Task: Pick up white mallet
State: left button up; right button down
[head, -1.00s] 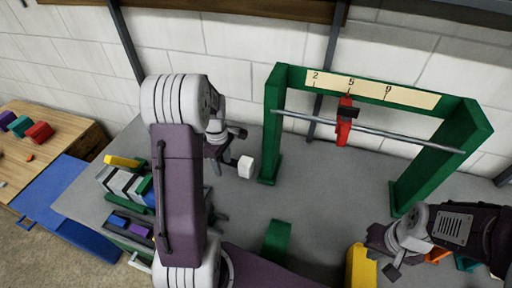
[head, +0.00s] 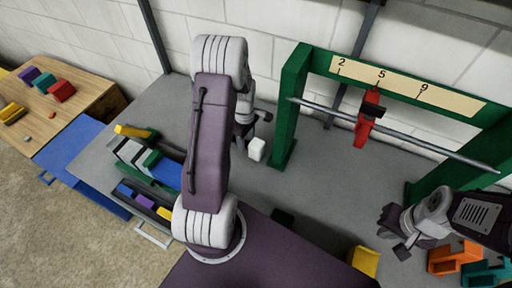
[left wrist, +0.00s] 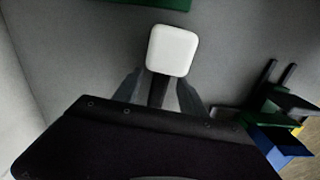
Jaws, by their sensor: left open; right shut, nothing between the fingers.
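The white mallet's blocky head (head: 256,149) shows on the grey bench, just right of my left arm in the head view. In the left wrist view its white head (left wrist: 172,50) is just beyond the fingertips, and its dark handle runs back between the fingers. My left gripper (left wrist: 160,88) is open, with one finger on each side of the handle. In the head view my left arm hides most of the handle and the fingers. My right gripper (head: 392,234) is shut and empty, low at the right, far from the mallet.
A green frame (head: 290,110) with a number strip, a metal rod and a red slider (head: 367,118) stands behind. A rack of coloured pieces (head: 150,165) lies left of my left arm. Yellow (head: 364,261) and orange (head: 455,257) blocks are near my right gripper.

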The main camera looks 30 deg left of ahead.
pick_arm(q)
jog(key=shift+s+f, duration=0.2)
jog(key=shift+f, duration=0.8)
jog(key=shift+w+f, duration=0.15)
grip_shut()
jog(key=shift+r, duration=0.4)
notch_tip(320, 180, up, 3)
jog(key=shift+w+a+f+b, duration=0.1)
jog(key=shift+b, duration=0.3)
jog(key=s+d+r+b, duration=0.1)
jog(key=s+d+r, duration=0.5)
jog(key=s, duration=0.4)
jog(key=shift+d+r, duration=0.2)
jog(key=shift+r, duration=0.55)
